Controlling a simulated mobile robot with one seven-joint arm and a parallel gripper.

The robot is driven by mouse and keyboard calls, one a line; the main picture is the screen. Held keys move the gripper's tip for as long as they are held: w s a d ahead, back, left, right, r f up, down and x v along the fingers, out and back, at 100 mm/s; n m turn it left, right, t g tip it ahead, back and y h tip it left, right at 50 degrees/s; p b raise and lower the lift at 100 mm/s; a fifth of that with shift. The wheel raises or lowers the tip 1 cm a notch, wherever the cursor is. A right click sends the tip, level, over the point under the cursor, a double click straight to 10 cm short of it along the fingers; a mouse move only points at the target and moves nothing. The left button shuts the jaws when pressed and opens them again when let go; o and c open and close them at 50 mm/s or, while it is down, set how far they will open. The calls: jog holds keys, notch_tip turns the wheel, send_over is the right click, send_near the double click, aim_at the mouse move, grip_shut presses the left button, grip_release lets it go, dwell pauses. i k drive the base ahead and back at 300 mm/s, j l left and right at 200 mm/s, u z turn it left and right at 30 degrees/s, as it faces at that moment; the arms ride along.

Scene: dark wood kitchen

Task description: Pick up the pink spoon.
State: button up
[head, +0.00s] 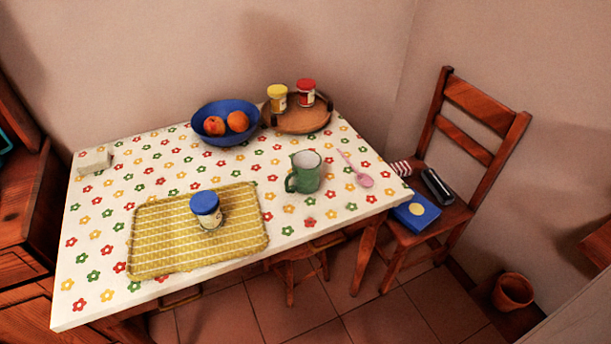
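The pink spoon (364,179) lies flat on the white flowered table (166,164), near its right edge. Its bowl end points toward the front right and its thin handle runs back to the left. It lies just right of a green mug (305,173), apart from it, and nothing covers it. My gripper is not in view.
A yellow mat (165,239) bears a blue-lidded jar (206,210). A wooden chair (468,149) holding several items stands right of the table.

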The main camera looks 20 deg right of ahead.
aim_at(368, 181)
jog(key=i+l, duration=0.2)
jog(key=l, duration=0.15)
jog(key=i+l, duration=0.2)
jog(key=l, duration=0.2)
jog(key=i+l, duration=0.25)
jog(key=k+l+z, duration=0.05)
jog(key=l, duration=0.1)
